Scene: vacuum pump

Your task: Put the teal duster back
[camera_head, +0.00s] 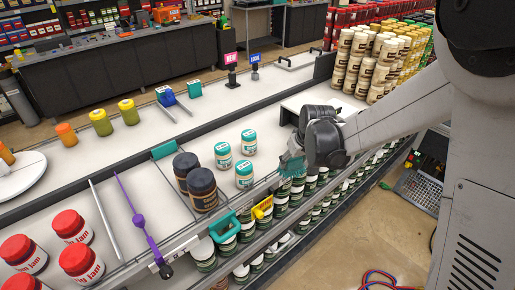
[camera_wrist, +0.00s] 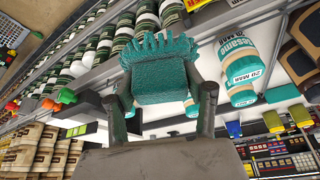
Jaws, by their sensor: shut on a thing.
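The teal duster (camera_wrist: 160,80) is a block with a shaggy fringe. It sits between the two fingers of my gripper (camera_wrist: 161,92) in the wrist view, with its fringe away from my palm. In the head view, the duster (camera_head: 292,164) shows as a teal fringe beside my dark gripper (camera_head: 303,158), held near the shelf's front edge. A teal bracket-like piece (camera_head: 223,227) hangs on the front rail to the left of it, apart from the duster. Whether this is the duster's holder I cannot tell.
Teal-lidded jars (camera_head: 244,175) and dark-lidded jars (camera_head: 202,189) stand left of my gripper. A yellow piece (camera_head: 263,208) is on the front rail. A purple stick (camera_head: 138,220) and red-lidded jam jars (camera_head: 71,226) are farther left. Stacked cream jars (camera_head: 352,60) stand behind my arm.

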